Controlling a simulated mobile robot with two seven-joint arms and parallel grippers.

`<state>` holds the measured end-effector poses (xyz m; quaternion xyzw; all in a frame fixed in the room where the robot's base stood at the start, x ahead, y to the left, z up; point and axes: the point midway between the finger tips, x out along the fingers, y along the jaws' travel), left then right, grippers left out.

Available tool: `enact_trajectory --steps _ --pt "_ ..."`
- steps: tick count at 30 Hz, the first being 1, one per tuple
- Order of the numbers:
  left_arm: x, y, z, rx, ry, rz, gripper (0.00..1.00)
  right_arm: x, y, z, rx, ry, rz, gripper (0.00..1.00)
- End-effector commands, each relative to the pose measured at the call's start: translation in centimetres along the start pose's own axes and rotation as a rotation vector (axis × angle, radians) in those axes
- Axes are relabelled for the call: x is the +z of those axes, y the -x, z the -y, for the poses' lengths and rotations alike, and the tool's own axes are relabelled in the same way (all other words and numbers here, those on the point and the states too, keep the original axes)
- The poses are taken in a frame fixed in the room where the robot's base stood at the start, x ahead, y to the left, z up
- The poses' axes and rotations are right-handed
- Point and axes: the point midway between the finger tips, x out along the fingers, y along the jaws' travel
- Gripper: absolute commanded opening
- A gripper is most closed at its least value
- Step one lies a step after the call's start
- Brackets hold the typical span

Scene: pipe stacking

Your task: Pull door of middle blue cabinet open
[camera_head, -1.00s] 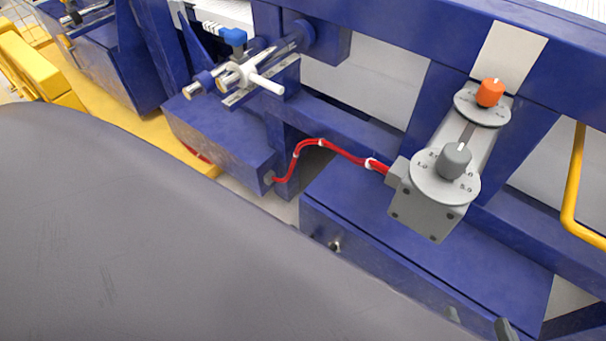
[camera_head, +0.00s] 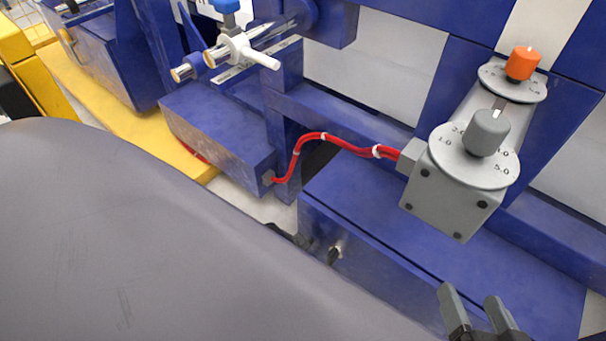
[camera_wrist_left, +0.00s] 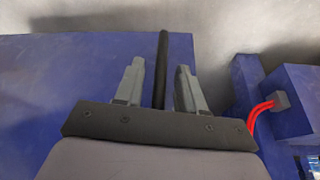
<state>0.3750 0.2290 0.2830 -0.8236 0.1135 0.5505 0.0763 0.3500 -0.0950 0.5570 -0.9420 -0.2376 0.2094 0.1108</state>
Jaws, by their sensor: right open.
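The low blue cabinet (camera_head: 375,205) stands in the middle of the head view, its front partly hidden by my grey body. A small dark knob or latch (camera_head: 334,254) is on its front. In the left wrist view, my left gripper (camera_wrist_left: 160,62) has its two grey fingers apart on either side of a thin black bar (camera_wrist_left: 162,45), with gaps visible on both sides. A blue panel (camera_wrist_left: 60,75) is behind it; I cannot tell whether the fingers touch the bar. My right gripper (camera_head: 472,296) is open and empty in front of the cabinet's right part.
A grey dial box (camera_head: 440,195) with an orange knob (camera_head: 522,63) overhangs the cabinet. A red cable (camera_head: 335,141) runs from it to another blue box (camera_head: 215,135). White-handled valve parts (camera_head: 240,50) are above that box. A yellow platform (camera_head: 110,90) is at left.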

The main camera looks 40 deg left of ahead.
Motion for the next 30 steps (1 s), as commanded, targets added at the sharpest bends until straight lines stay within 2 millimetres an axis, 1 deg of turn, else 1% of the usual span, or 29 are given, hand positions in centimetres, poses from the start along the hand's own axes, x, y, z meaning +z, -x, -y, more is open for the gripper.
enact_trajectory --steps 2,11,12,14,15,16,30 --pt "0.13 -0.31 -0.02 0.000 0.000 0.000 0.39 0.11 -0.15 0.07 -0.007 -0.004 -0.004 0.81" --pt "0.11 -0.27 -0.03 0.000 0.000 0.000 0.39 0.00 -0.16 0.21 -0.013 -0.009 -0.006 0.81" --pt "0.11 -0.27 -0.03 0.000 0.000 0.000 0.36 0.00 -0.16 0.21 -0.013 -0.009 -0.006 0.81" --pt "0.11 -0.27 -0.03 0.000 0.000 0.000 0.16 0.00 -0.16 0.21 -0.013 -0.009 -0.006 0.81" --pt "0.10 -0.27 -0.03 0.000 0.000 0.000 0.03 0.01 -0.16 0.21 -0.013 -0.009 -0.006 0.81" --pt "0.10 -0.27 -0.03 0.000 0.000 0.000 0.00 0.01 -0.16 0.21 -0.013 -0.009 -0.006 0.81" --pt "0.11 -0.19 0.05 0.000 0.000 0.000 0.00 -0.24 -0.08 0.40 -0.018 -0.017 -0.003 0.81"
